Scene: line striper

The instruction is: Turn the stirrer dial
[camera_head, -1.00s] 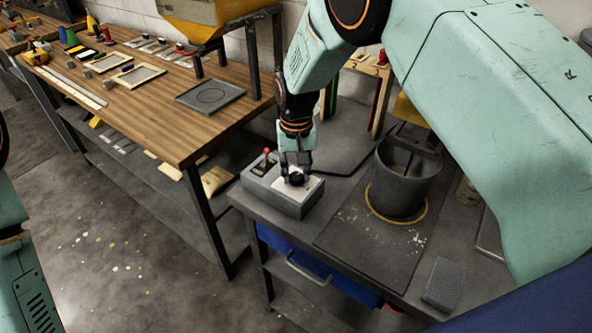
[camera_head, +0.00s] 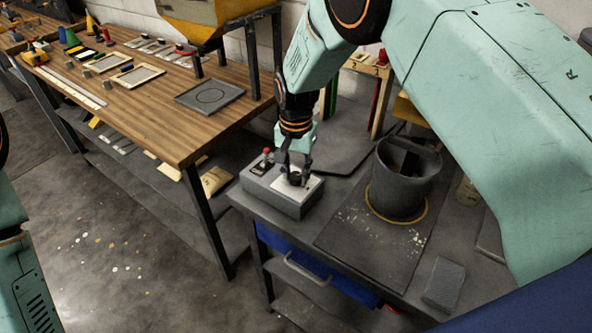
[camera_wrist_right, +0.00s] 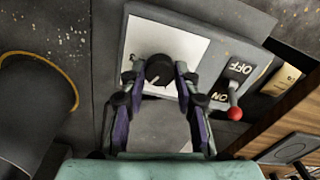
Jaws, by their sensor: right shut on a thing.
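The stirrer dial (camera_wrist_right: 159,70) is a round black knob with a white pointer line, set on a white plate (camera_wrist_right: 178,42) on top of a grey control box (camera_head: 288,203). In the head view the dial (camera_head: 295,178) is partly covered by my right gripper (camera_head: 296,172). In the right wrist view my right gripper (camera_wrist_right: 159,74) has one finger on each side of the dial and is shut on it. My left gripper is out of view; only part of my left arm shows at the left edge.
A toggle lever with a red ball (camera_wrist_right: 235,114) stands beside the dial, by ON and OFF labels. A dark pot (camera_head: 402,180) sits on the bench to the right, with a grey block (camera_head: 443,284) in front. A wooden workbench (camera_head: 150,110) is at left.

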